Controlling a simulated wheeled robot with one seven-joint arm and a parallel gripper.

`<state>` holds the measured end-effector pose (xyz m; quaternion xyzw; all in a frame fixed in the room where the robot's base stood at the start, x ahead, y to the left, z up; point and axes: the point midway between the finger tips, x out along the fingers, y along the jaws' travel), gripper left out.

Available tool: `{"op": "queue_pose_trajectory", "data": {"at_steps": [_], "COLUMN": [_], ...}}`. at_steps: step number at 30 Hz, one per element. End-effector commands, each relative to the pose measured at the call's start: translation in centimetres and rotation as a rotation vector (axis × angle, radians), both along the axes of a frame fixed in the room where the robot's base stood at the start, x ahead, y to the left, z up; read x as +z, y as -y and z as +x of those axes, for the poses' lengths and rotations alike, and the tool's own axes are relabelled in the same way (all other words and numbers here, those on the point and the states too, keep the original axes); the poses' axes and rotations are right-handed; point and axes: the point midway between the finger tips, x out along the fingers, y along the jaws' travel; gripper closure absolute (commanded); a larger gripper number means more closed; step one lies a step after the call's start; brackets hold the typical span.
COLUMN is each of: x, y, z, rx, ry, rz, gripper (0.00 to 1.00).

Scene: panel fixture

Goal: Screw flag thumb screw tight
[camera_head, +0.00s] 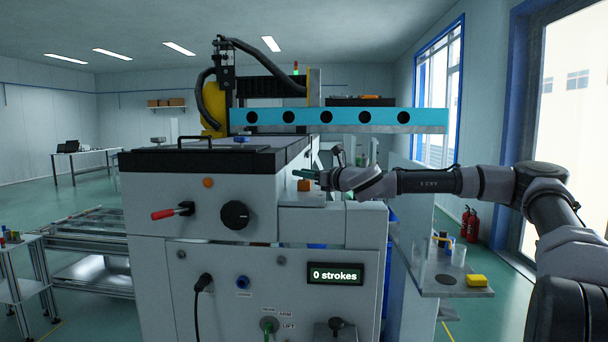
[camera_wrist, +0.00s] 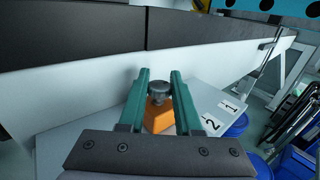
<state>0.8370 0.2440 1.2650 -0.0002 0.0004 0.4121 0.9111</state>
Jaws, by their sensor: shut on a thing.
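The flag thumb screw (camera_wrist: 159,88) shows in the wrist view as a grey metal head standing upright on an orange block (camera_wrist: 158,118). The block also shows in the head view (camera_head: 304,186), on a grey ledge at the right side of the panel fixture. My gripper (camera_wrist: 159,76) has green fingers on either side of the screw head and is shut on it. In the head view, my gripper (camera_head: 306,174) reaches in from the right, just above the block. The screw's shaft is hidden, and the screw is too small to make out in the head view.
A white wall (camera_wrist: 85,100) with a dark top runs close behind the fingers. Labels 1 and 2 (camera_wrist: 218,114) lie to the right of the block. The panel display (camera_head: 335,274) reads "0 strokes". A side shelf (camera_head: 440,268) holds a yellow block (camera_head: 477,281).

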Motion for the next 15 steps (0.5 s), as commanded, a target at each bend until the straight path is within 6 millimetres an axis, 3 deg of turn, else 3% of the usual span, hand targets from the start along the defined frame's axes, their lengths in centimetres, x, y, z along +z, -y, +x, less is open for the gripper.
{"op": "queue_pose_trajectory", "data": {"at_steps": [15], "x": [0.0], "y": [-0.38], "z": [-0.19], "rx": [-0.481], "ry": [0.0], "rz": [0.0], "gripper": [1.0]}}
